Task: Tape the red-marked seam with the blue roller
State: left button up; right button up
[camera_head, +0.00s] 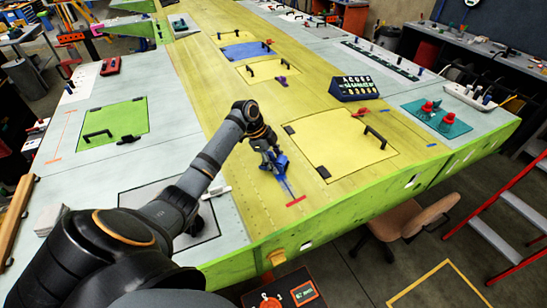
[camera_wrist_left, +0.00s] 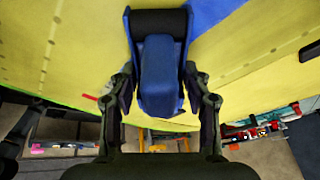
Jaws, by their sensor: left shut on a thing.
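My left gripper (camera_head: 270,155) is shut on the blue roller (camera_head: 281,164), low over the yellow wing skin. In the left wrist view the roller (camera_wrist_left: 160,75) sits between the two dark fingers (camera_wrist_left: 160,92). I cannot tell whether it touches the skin. A thin grey-blue line, the seam (camera_head: 290,187), runs from near the roller to a short red mark (camera_head: 296,201) near the wing's green front edge. The roller's underside and the seam beneath it are hidden. My right gripper is not in view.
A yellow hatch panel (camera_head: 335,143) with black handles lies right of the roller. A dark box of small items (camera_head: 356,88) and a teal mat (camera_head: 437,118) with red-topped objects are farther right. A green panel (camera_head: 110,125) lies left. A brown chair (camera_head: 400,217) stands below the edge.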

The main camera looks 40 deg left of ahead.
aim_at(292, 187)
pick_arm(q)
jog(key=shift+s+d+f, duration=0.1)
jog(key=shift+s+d, duration=0.7)
jog(key=shift+d, duration=0.45)
jog(key=shift+s+d+f, duration=0.1)
jog(key=shift+s+d, duration=0.7)
jog(key=shift+d, duration=0.5)
jog(key=shift+s+d+f, duration=0.1)
jog(key=shift+s+d, duration=0.7)
jog(key=shift+d, duration=0.45)
jog(key=shift+s+d+r, duration=0.1)
jog(key=shift+s+d, duration=0.25)
jog(key=shift+d, duration=0.4)
jog(key=shift+s+d+r, duration=0.1)
jog(key=shift+s+d, duration=0.3)
jog(key=shift+d, duration=0.3)
jog(key=shift+s+d+r, duration=0.1)
jog(key=shift+s+d, duration=0.25)
jog(key=shift+d, duration=0.4)
jog(key=shift+a+r, duration=0.1)
jog(key=shift+a, duration=0.05)
jog(key=shift+r, duration=0.35)
jog(key=shift+s+a+r, duration=0.15)
jog(key=shift+s+r, duration=0.05)
jog(key=shift+r, duration=1.1)
jog(key=shift+s+a+r, duration=0.1)
jog(key=shift+s+r, duration=0.1)
jog(key=shift+r, duration=1.05)
